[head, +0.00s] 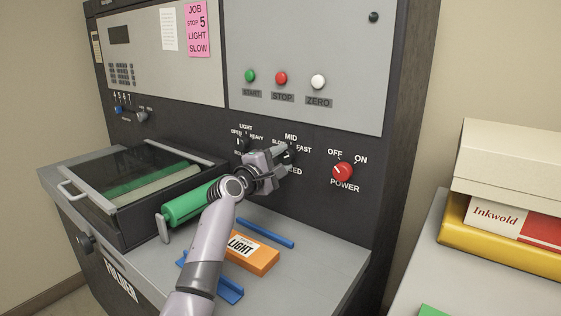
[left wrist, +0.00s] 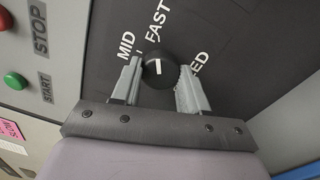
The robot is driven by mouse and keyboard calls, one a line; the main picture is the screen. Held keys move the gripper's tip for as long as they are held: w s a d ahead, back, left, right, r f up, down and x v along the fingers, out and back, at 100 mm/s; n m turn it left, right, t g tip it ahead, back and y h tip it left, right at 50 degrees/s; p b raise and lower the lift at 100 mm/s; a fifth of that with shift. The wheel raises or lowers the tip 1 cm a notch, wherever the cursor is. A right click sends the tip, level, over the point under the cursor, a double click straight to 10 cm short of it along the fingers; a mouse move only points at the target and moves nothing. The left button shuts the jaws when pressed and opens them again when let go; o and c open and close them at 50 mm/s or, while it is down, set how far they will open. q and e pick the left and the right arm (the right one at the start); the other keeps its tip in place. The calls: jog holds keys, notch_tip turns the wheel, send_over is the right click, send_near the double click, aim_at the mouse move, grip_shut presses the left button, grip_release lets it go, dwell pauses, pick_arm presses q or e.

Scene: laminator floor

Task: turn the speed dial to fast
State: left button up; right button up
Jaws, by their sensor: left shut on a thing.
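The speed dial is a round black knob (left wrist: 154,77) with a white pointer line, clear in the left wrist view. The line points toward the word FAST above it in that view; MID stands to its left. In the head view the dial (head: 291,157) is mostly hidden behind my left gripper (head: 281,154). My left gripper, seen in the left wrist view (left wrist: 160,70), has one finger on each side of the knob and is shut on it. My right gripper is in neither view.
The red POWER knob (head: 342,172) sits just right of the dial, a LIGHT-HEAVY knob (head: 242,144) to its left. START (head: 250,76), STOP and ZERO buttons are above. An orange LIGHT box (head: 252,257), blue bars and a green roll (head: 186,204) lie below my arm.

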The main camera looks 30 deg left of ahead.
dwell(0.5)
pick_arm(q)
jog(key=o, duration=1.1)
jog(key=shift+c, duration=0.2)
jog(key=s, duration=0.7)
jog(key=shift+a+f, duration=0.15)
jog(key=shift+a, duration=0.25)
